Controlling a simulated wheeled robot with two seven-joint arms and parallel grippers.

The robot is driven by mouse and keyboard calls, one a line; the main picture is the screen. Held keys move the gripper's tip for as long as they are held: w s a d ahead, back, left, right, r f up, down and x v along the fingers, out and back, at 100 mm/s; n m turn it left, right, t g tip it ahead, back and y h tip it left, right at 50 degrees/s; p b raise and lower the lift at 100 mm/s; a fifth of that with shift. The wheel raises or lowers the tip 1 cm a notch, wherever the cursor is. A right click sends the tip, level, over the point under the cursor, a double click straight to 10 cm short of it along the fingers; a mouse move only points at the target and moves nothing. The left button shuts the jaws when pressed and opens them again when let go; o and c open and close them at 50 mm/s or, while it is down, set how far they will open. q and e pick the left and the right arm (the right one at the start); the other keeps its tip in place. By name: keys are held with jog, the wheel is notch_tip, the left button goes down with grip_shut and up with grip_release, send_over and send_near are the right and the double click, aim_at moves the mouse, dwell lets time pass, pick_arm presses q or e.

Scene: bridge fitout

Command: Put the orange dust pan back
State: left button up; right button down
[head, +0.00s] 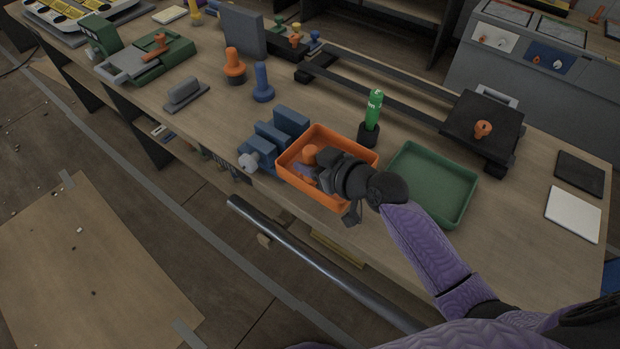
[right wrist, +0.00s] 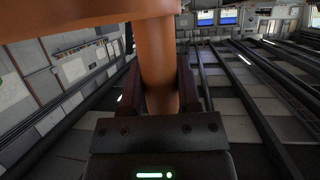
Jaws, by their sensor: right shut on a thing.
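My right gripper (head: 322,176) is shut on an orange thing with a round handle, which I take to be the orange dust pan (right wrist: 158,62). In the right wrist view the handle stands between the two fingers (right wrist: 160,92), and a wider orange part spreads above it. In the head view only a small orange end (head: 309,154) shows past the fingers; the rest is hidden. The gripper overlaps the orange tray (head: 290,180) in the head view; the wrist view shows no tray walls around it. My left gripper is not in view.
A green tray (head: 462,208) lies to the right of the orange one. A dark low frame (head: 395,88) lies farther back. Bare bench (head: 530,240) shows to the right.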

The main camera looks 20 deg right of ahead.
aim_at(312, 183)
notch_tip(312, 183, down, 6)
jog(key=b, duration=0.2)
jog(key=shift+s+d+f+b, duration=0.1)
jog(key=shift+b, duration=0.2)
jog(key=shift+f, duration=0.4)
jog(key=shift+r, duration=0.15)
jog(key=shift+f, duration=0.2)
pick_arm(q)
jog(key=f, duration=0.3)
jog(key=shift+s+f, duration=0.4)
pick_arm(e)
jog(key=shift+c, duration=1.5)
grip_release()
jog(key=shift+r, duration=0.2)
pick_arm(q)
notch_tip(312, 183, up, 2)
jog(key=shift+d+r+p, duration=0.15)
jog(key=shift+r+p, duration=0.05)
jog(key=shift+p, duration=0.85)
pick_arm(e)
jog(key=v, duration=1.2)
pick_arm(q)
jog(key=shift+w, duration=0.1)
